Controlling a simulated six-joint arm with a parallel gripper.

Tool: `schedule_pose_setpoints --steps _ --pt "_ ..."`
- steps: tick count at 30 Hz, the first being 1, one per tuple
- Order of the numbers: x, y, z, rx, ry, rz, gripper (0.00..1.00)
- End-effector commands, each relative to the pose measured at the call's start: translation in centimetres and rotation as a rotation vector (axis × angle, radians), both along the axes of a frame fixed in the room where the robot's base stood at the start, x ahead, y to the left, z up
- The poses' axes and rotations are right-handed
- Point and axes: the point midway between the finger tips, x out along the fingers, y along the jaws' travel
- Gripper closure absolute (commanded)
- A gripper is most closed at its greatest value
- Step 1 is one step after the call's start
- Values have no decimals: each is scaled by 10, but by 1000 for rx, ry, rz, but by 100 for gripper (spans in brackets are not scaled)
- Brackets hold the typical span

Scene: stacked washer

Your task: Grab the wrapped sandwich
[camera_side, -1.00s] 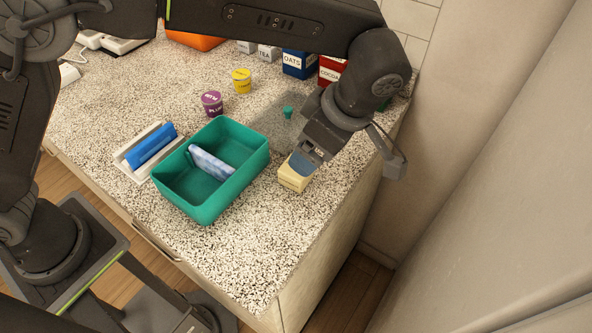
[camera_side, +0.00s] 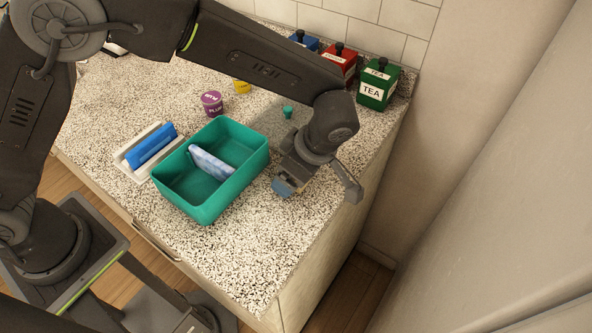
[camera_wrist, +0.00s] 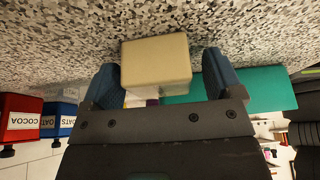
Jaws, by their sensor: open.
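The wrapped sandwich (camera_wrist: 157,61) looks like a cream, box-shaped packet on the speckled counter. In the wrist view it lies between the two blue fingers of my gripper (camera_wrist: 163,80), with a visible gap on the right and a narrower one on the left. In the side view my gripper (camera_side: 285,186) is low over the counter, right of the teal box, and hides the sandwich. My gripper is open. Whether either finger touches the sandwich cannot be told.
The teal box (camera_side: 205,209) holds a blue-white slab (camera_side: 211,163). Left of it is a white holder (camera_side: 127,165) with a blue bar (camera_side: 151,147). A purple cup (camera_side: 212,103) and small teal item (camera_side: 288,112) stand behind. The green tea tin (camera_side: 377,84) is far back. The front counter is clear.

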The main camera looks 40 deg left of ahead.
Motion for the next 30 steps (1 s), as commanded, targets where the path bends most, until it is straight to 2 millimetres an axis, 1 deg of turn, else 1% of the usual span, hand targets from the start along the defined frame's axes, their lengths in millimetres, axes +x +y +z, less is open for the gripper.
schedule_pose_setpoints --steps 4,18,21,27,30 --pt "0 0 0 0 0 0 15" --pt "0 0 1 0 0 0 60" --pt "0 0 1 -1 0 0 69" --pt "0 0 1 -1 -1 0 69" --pt "0 -1 8 -3 -2 0 69"
